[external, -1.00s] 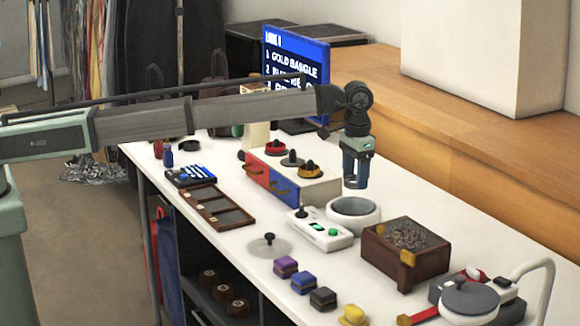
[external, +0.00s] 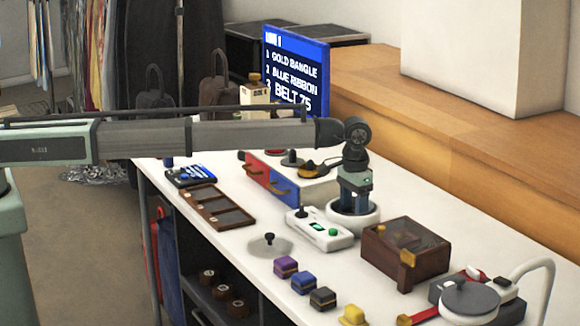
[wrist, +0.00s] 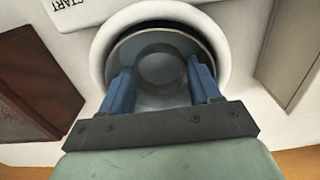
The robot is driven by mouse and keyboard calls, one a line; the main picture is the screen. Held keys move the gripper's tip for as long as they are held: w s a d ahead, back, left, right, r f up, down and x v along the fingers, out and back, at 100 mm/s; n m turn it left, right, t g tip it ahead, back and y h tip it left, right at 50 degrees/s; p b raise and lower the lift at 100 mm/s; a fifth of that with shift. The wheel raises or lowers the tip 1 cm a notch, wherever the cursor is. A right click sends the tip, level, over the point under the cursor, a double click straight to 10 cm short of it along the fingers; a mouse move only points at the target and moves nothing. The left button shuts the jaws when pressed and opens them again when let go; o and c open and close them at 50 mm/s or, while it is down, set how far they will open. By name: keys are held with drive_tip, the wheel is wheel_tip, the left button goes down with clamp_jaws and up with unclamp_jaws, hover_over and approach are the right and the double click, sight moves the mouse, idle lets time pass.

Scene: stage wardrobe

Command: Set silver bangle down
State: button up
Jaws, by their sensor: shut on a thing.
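My gripper (external: 353,200) points straight down with its fingertips inside the round white bowl (external: 373,219) on the white table. In the wrist view, the two blue fingers of my gripper (wrist: 160,75) reach inside the rim of the white bowl (wrist: 98,62). A grey ring, the silver bangle (wrist: 160,48), shows between the fingertips, and the gripper is shut on it. The bangle is low in the bowl; I cannot tell whether it touches the bottom. In the external view, the bowl wall and fingers hide the bangle.
A white device with a green button (external: 320,229) stands just left of the bowl. A brown wooden box (external: 405,255) stands to its right. A drawer unit (external: 300,183) is behind left. A screen (external: 297,75) lists a gold bangle, blue ribbon and belt.

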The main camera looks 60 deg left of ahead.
drive_tip(key=shift+f, duration=0.5)
drive_tip(key=o, duration=0.8)
drive_tip(key=shift+f, duration=0.1)
drive_tip(key=shift+c, duration=0.2)
wheel_tip(320, 180, up, 12)
